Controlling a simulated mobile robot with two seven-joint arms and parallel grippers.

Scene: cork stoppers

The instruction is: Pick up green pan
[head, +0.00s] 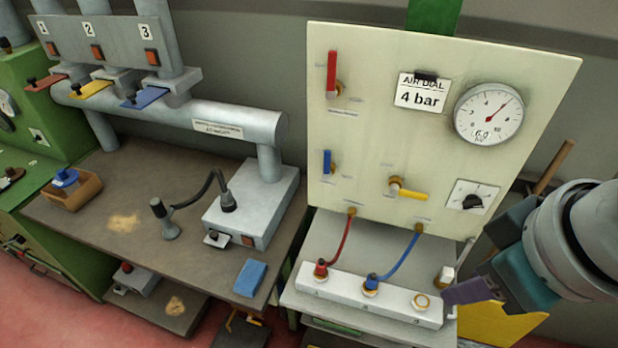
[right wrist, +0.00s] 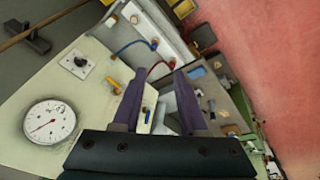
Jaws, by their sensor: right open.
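I cannot make out a green pan for certain in either view. A thin green piece (head: 336,327) shows on the lower level under the white port block in the head view, but too little shows to tell what it is. My right gripper (head: 472,291) is at the right in the head view, beside the port block's right end. In the right wrist view its two purple fingers (right wrist: 160,82) stand apart, open, with nothing held between them. My left gripper is not in view.
A cream gauge panel (head: 365,130) stands upright behind the grey shelf. The white port block (head: 345,287) has red and blue hoses. A yellow object (head: 498,328) is below my right gripper. The brown bench (head: 75,215) at left holds a grey box (head: 250,205) and blue block (head: 250,277).

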